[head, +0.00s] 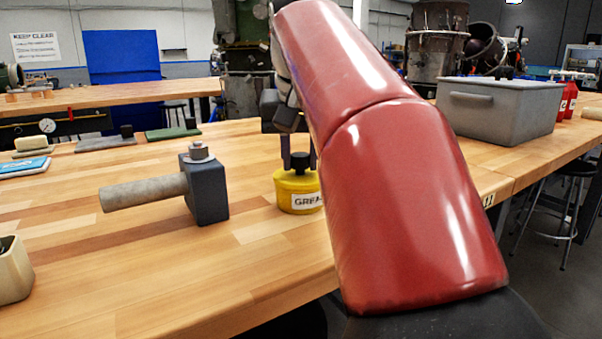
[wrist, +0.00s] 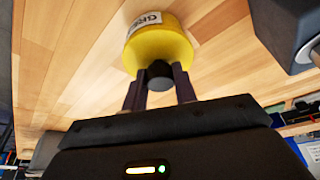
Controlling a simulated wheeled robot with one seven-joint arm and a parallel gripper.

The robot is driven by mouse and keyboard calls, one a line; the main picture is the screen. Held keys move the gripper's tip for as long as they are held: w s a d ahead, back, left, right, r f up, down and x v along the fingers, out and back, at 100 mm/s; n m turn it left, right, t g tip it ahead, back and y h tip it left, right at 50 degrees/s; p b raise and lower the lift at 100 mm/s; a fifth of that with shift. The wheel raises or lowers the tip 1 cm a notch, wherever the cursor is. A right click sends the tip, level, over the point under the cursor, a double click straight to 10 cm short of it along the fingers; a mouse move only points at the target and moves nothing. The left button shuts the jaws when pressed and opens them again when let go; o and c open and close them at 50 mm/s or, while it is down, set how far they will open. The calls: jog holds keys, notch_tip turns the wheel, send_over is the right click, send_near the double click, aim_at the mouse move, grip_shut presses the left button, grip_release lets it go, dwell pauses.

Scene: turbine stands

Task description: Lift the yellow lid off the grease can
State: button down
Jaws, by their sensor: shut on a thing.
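The yellow grease can (head: 299,201), with a white label reading GREASE, stands on the wooden bench; its right part is hidden behind my red arm. Its yellow lid (head: 293,179) has a black knob (head: 300,161) on top. My gripper (head: 299,158) points down over the can and is shut on the knob. In the wrist view the two fingers (wrist: 159,82) stand on either side of the black knob (wrist: 159,71), with the yellow lid (wrist: 160,52) just beyond. The lid appears seated on the can; I see no gap.
A beige container (head: 14,270) stands at the left edge. A grey lidded box (head: 497,110) is at the right. Bench between is clear.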

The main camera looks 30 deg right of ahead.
jog(key=shift+r+p, duration=0.3)
jog(key=shift+r, duration=0.35)
jog(key=shift+r+p, duration=0.45)
jog(key=shift+r, duration=0.4)
jog(key=shift+s, duration=0.1)
